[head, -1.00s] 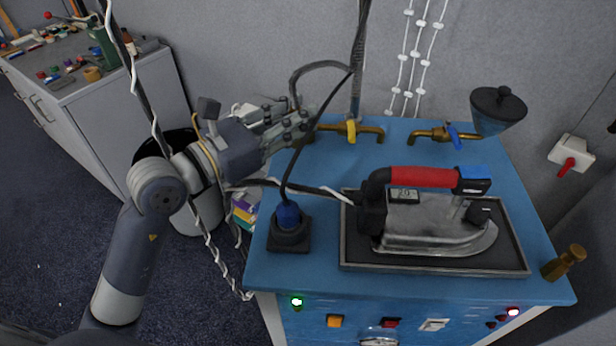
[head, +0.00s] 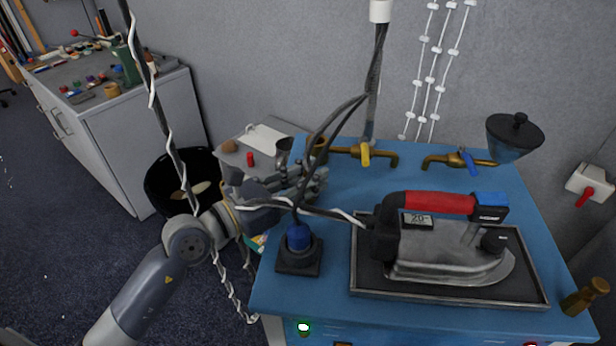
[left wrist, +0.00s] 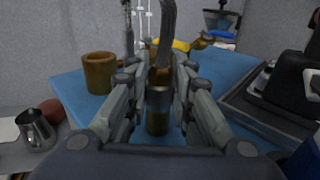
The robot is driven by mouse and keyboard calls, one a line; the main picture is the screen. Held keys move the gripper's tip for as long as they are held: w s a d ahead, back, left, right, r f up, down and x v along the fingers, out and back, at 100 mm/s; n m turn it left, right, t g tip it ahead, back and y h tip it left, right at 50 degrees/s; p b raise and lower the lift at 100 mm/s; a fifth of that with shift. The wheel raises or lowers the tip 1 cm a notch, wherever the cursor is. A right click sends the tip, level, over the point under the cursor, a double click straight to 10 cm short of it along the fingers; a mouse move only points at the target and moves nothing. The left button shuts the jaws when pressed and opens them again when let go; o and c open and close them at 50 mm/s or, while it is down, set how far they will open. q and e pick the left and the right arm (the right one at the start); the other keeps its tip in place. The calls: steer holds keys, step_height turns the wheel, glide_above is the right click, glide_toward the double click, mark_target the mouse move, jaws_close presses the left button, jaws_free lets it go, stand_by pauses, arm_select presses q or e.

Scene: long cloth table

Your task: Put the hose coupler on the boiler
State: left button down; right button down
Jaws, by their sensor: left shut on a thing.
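My left gripper (head: 314,182) is over the back left part of the blue boiler top (head: 400,180), behind the blue plug on its dark base. In the left wrist view its fingers (left wrist: 158,100) are shut on a small upright cylinder, grey above and brass-olive below, which I take for the hose coupler (left wrist: 158,112). The fingers hide its sides. I cannot tell whether its lower end touches the blue top. A brown cup-like cylinder (left wrist: 100,72) stands left of the gripper. My right gripper is not in view.
An iron (head: 445,240) rests on a dark tray (head: 450,295). The blue plug (head: 298,237) and cables rise close to my gripper. Brass taps (head: 366,152) line the boiler's back edge. A black bin (head: 165,185) stands left. The middle back of the top is clear.

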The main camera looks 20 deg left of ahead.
arm_select(q)
steer(key=shift+f, duration=0.15)
steer(key=c, duration=1.4)
jaws_free()
steer(key=shift+r, duration=0.2)
steer(key=shift+s+a+f, duration=0.1)
steer(key=shift+s, duration=0.05)
steer(key=b+v, duration=0.5)
steer(key=v, duration=0.6)
steer(key=shift+s+a, duration=0.15)
steer(key=shift+s, duration=0.1)
